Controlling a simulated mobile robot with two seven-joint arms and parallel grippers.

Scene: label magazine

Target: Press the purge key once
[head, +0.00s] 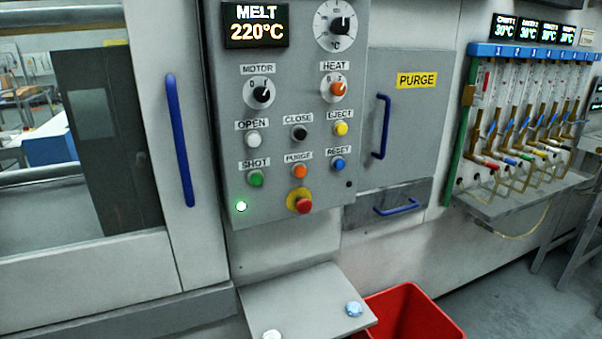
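The purge key is an orange round button (300,171) under the label "PURGE" on the grey control panel (236,185) in the head view. It sits between the green SHOT button (255,179) and the blue RESET button (337,164). The white OPEN (253,140), black CLOSE (299,133) and yellow EJECT (341,129) buttons are in the row above. The red emergency stop (303,205) on a yellow base is just below the purge key. The display (256,25) reads MELT 220°C. Neither gripper shows in the head view.
A grey shelf (300,300) below the panel carries a blue-white piece (353,309) and a white piece (272,335). A red bin (410,310) stands beside it. A blue door handle (180,140) is left of the panel. A grey door (420,130) with a yellow PURGE sign is right.

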